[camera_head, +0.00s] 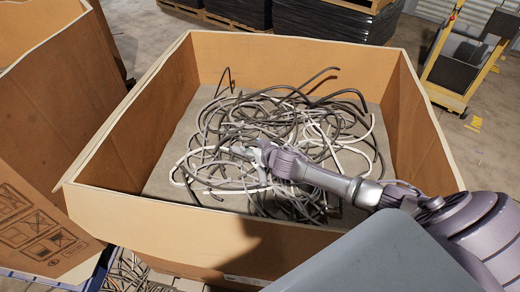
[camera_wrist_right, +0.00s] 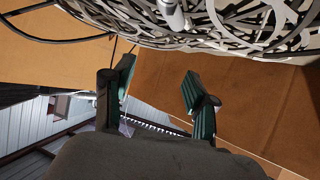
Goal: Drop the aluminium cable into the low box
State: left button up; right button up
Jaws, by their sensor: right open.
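Tangled grey, dark and pale cables (camera_head: 225,130) lie in a large open cardboard box (camera_head: 120,145). Several pale or silvery strands show; I cannot tell which one is the aluminium cable. My right gripper (camera_head: 250,160) is over the middle of the tangle, pointing left. In the right wrist view its two green-padded fingers (camera_wrist_right: 158,86) stand apart with no cable between them, and the cables (camera_wrist_right: 255,22) show along the top edge. I cannot tell whether the fingertips touch any strand. My left gripper is out of view. I cannot tell which container is the low box.
Another cardboard box (camera_head: 50,75) stands close on the left, with a printed flap (camera_head: 35,235). More cable scraps (camera_head: 125,272) show low at the front. Black stacked goods (camera_head: 325,22) stand behind, and a yellow-framed cart (camera_head: 460,60) is at the right. The box walls surround my gripper.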

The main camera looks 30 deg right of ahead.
jog(key=v, duration=1.2)
jog(key=shift+r, duration=0.3)
jog(key=shift+p, duration=0.3)
